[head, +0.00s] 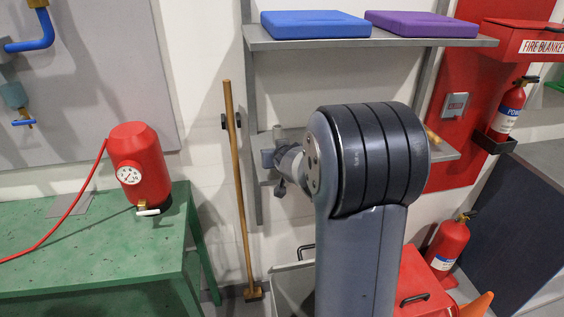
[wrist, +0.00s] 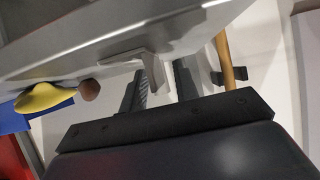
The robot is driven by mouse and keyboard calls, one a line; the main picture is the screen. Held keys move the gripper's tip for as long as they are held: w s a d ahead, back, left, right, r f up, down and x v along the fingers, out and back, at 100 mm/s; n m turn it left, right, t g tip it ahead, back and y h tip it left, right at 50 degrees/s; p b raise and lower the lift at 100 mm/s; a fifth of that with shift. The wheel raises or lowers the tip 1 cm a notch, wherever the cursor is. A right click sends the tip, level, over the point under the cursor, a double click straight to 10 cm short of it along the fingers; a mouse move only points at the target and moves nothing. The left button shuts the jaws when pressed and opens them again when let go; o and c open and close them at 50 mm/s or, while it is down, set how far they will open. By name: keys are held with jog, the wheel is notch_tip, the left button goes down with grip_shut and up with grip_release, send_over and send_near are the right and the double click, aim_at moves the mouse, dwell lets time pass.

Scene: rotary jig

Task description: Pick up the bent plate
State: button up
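The bent plate (wrist: 128,54) is a light grey metal piece at the edge of the grey shelf in the wrist view. One bent end hangs past the edge, toward the gap between my fingers. My gripper (wrist: 163,86) is open, its two dark fingers apart on either side of that end. I cannot tell whether either finger touches the plate. In the head view my gripper (head: 277,172) is small and partly hidden by my arm, by the lower shelf. I cannot make out the plate surely there.
The lower shelf (head: 447,152) is mostly behind my arm; a yellow object (wrist: 44,97) and a brown one (wrist: 88,90) lie along it. The upper shelf (head: 480,41) overhangs it. A wooden pole (head: 238,190) stands to the left, beside a green table (head: 100,250).

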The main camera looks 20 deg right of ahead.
jog(key=shift+c, duration=0.4)
grip_shut()
jog(key=shift+r, duration=0.15)
